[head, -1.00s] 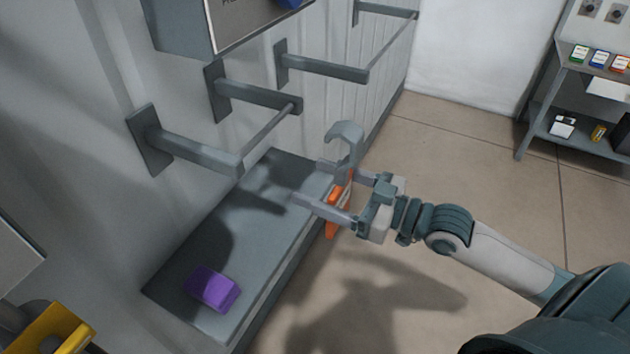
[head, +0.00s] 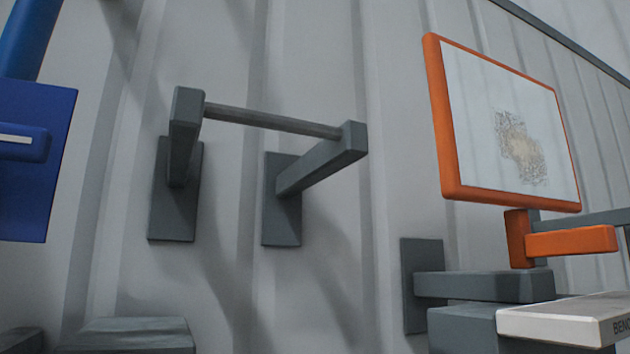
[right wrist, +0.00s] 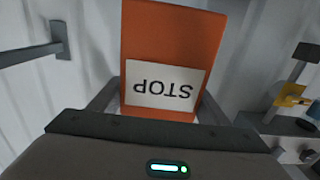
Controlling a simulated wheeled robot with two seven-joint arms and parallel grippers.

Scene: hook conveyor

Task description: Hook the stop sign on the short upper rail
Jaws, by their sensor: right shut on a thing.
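The short upper rail (head: 270,120) shows in the head view, a thin bar between two grey brackets that stick out from the wall. Nothing hangs on it. The stop sign (right wrist: 158,45) is an orange block with a white label reading STOP upside down in the right wrist view. My right gripper (right wrist: 158,108) is shut on it, with a finger at each side. The sign's hook is not visible now. The right gripper and sign are out of the head view. My left gripper is in neither view.
An orange-framed panel (head: 508,125) stands to the right of the rail, above a grey bracket (head: 480,287) and a white-topped box (head: 565,320). A blue object (head: 30,160) is at the left edge. The wall space around the rail is clear.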

